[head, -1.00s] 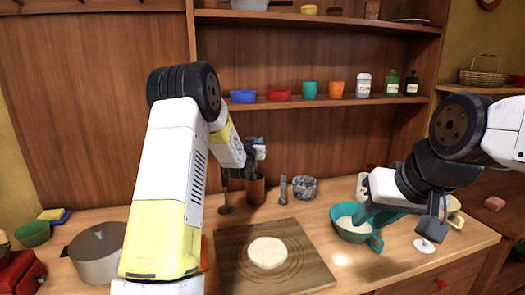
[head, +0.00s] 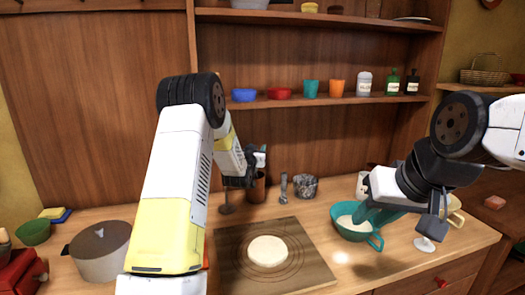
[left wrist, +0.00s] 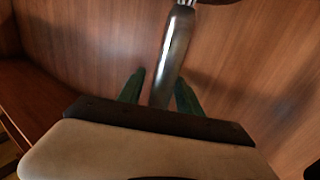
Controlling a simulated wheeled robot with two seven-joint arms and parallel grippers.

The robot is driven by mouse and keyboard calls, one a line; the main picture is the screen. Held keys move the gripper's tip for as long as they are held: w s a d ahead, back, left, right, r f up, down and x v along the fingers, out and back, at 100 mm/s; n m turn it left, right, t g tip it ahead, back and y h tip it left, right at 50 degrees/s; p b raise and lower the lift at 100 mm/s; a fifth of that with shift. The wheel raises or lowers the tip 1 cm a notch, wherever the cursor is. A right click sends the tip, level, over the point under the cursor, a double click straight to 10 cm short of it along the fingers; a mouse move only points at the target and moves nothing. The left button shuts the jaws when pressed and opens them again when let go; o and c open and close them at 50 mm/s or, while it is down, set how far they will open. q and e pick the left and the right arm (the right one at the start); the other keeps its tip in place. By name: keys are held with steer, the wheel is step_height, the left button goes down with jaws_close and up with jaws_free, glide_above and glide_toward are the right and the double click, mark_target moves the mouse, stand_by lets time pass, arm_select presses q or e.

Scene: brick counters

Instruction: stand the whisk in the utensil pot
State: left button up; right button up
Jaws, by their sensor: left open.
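In the left wrist view, a smooth silver handle with thin wires at its top edge, which looks like the whisk (left wrist: 174,55), lies between my left gripper's green fingers (left wrist: 159,92). The fingers are open, one on each side of the handle. In the head view my left gripper (head: 250,168) is at the back of the counter, just in front of and above the brown utensil pot (head: 257,190), partly hiding it. The whisk cannot be made out there. My right gripper (head: 366,213) is over the teal bowl (head: 340,210); its jaw opening is unclear.
A wooden board (head: 312,272) with dough (head: 268,251) lies in front. A pestle (head: 284,188) and grey mortar (head: 305,187) stand right of the pot. A round-based stand (head: 226,209) is close left. A grey pan (head: 100,255) is at left.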

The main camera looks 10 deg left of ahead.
arm_select(q)
steer(key=s+r+g, duration=0.2)
steer(key=s+r, duration=0.2)
steer(key=s, duration=0.7)
steer(key=s+r+g, duration=0.3)
steer(key=s+r, duration=0.1)
steer(key=s, duration=0.8)
steer(key=s+g+h, duration=0.1)
steer(key=s+g, duration=0.5)
steer(key=s, duration=2.1)
steer(key=shift+s+d+f+g, duration=0.25)
steer(key=shift+s+d+g, duration=0.1)
steer(key=shift+s+g, duration=0.05)
